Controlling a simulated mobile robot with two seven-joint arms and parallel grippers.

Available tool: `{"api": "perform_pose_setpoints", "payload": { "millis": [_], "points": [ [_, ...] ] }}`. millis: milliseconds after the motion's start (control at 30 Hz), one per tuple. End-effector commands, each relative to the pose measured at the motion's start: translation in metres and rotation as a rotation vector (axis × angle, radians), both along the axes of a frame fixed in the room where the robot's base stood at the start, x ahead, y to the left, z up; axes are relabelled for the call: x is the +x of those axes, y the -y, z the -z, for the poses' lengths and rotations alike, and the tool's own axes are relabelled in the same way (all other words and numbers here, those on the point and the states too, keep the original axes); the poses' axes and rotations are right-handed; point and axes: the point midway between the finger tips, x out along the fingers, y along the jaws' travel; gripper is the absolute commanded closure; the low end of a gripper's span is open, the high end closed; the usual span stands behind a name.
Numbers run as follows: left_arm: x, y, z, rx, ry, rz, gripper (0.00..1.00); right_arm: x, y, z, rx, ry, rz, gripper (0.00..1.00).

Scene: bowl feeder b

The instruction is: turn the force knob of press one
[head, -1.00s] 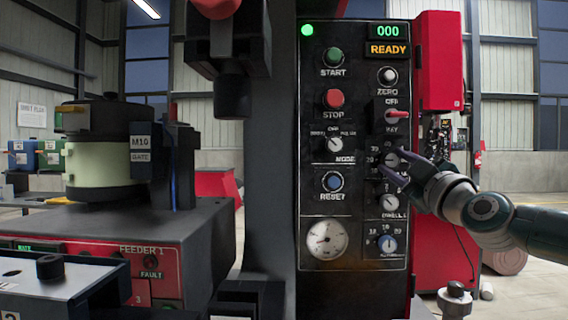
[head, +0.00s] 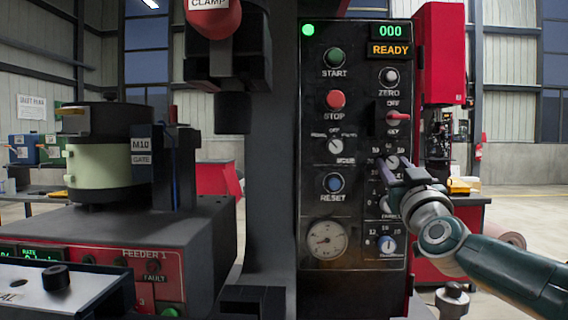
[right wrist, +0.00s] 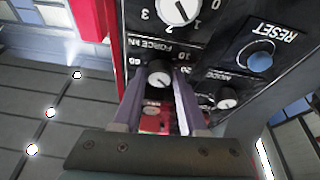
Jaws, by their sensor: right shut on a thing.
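The force knob (head: 392,162) of press one is a small round pale dial on the black control panel (head: 318,150), with scale numbers around it. My right gripper (head: 393,168) reaches it from the right and partly covers it in the head view. In the right wrist view the force knob (right wrist: 158,75) sits between the two fingers of my right gripper (right wrist: 158,82), beside the FORCE kN label. The fingers are shut on it. The pointer's exact setting is too small to read. My left gripper is not in view.
The display (head: 390,50) reads READY. A feeder (head: 100,165) stands at left.

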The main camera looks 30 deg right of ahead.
Motion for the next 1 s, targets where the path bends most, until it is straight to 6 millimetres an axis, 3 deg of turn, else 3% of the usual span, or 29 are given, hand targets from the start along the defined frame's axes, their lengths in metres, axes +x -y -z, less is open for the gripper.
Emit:
{"api": "perform_pose_setpoints", "payload": {
  "millis": [700, 733, 1000],
  "points": [
    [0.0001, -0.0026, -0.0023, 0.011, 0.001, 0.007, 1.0, 0.0005, -0.0004, 0.0015, 0.075, 0.036, 0.0, 1.0],
    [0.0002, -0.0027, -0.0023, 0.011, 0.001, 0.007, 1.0, 0.0005, -0.0004, 0.0015, 0.075, 0.036, 0.0, 0.56],
    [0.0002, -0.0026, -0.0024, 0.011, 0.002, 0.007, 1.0, 0.0004, -0.0004, 0.0006, 0.074, 0.039, 0.0, 0.28]
  ]
}}
